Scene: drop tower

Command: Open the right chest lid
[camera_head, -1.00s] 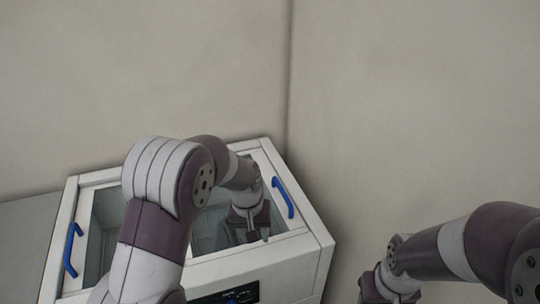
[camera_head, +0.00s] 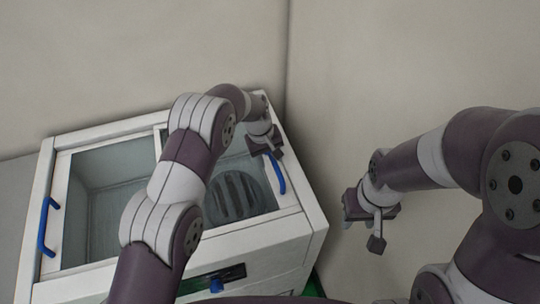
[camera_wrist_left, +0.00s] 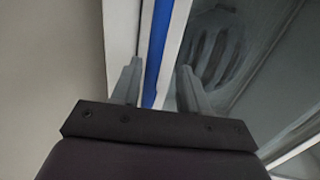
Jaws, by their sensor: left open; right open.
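The white chest has two glass-like lids on top. The right lid (camera_head: 262,197) lies flat, with a blue handle (camera_head: 277,174) along its right side. My left gripper (camera_head: 266,149) is at the far end of this handle, its fingers partly hidden in the head view. In the left wrist view the open fingers (camera_wrist_left: 161,68) sit either side of the blue handle (camera_wrist_left: 158,45), with visible gaps; contact cannot be told. My right gripper (camera_head: 367,220) is open and empty, off to the right of the chest.
The left lid (camera_head: 105,190) has its own blue handle (camera_head: 45,228). A dark round grille (camera_head: 236,196) shows through the right lid. A dark panel (camera_head: 212,281) is on the chest's front. Walls (camera_head: 400,60) stand behind and to the right.

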